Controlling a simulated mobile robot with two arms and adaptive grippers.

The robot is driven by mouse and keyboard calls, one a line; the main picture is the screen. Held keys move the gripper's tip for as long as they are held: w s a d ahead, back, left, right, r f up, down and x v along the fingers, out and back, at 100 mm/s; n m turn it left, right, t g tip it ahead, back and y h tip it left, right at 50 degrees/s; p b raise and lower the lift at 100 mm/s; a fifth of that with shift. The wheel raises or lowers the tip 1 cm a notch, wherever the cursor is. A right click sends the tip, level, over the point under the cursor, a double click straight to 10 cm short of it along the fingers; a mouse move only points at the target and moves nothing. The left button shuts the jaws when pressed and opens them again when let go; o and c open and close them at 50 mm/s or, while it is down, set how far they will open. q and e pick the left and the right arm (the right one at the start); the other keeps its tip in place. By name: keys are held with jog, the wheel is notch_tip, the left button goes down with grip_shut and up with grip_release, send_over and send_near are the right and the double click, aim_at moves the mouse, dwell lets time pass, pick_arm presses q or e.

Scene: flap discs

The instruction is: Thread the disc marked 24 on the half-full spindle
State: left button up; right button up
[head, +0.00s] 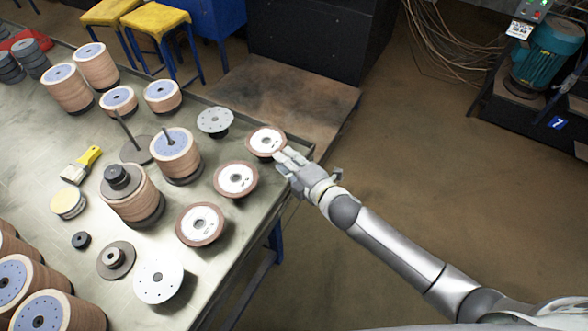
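Three brown-rimmed flap discs with white faces lie in a row along the table's right edge: a far one (262,137), a middle one (236,179) and a near one (200,224). Their markings are too small to read, so I cannot tell which is 24. A spindle with a partial stack of discs (176,154) stands left of them, its rod tip showing above the stack. My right gripper (283,157) is at the near right edge of the far disc, its fingers over or touching the rim. I cannot tell whether it grips the disc. My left gripper is out of view.
An empty spindle (123,128) stands behind the partial stack; a stack capped with a black knob (130,197) stands in front. A grey perforated disc (214,121), a white perforated disc (158,281) and a yellow-handled brush (80,166) lie on the table (40,150).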

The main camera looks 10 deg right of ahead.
aim_at(275, 150)
jog(key=shift+b+x, duration=0.4)
jog(key=shift+x, duration=0.7)
jog(key=shift+b+x, duration=0.3)
jog(key=shift+x, duration=0.55)
jog(key=shift+c, duration=0.5)
grip_shut()
jog(key=shift+r, duration=0.1)
jog(key=shift+r, duration=0.1)
jog(key=shift+r+p, duration=1.7)
jog(key=shift+p, duration=0.15)
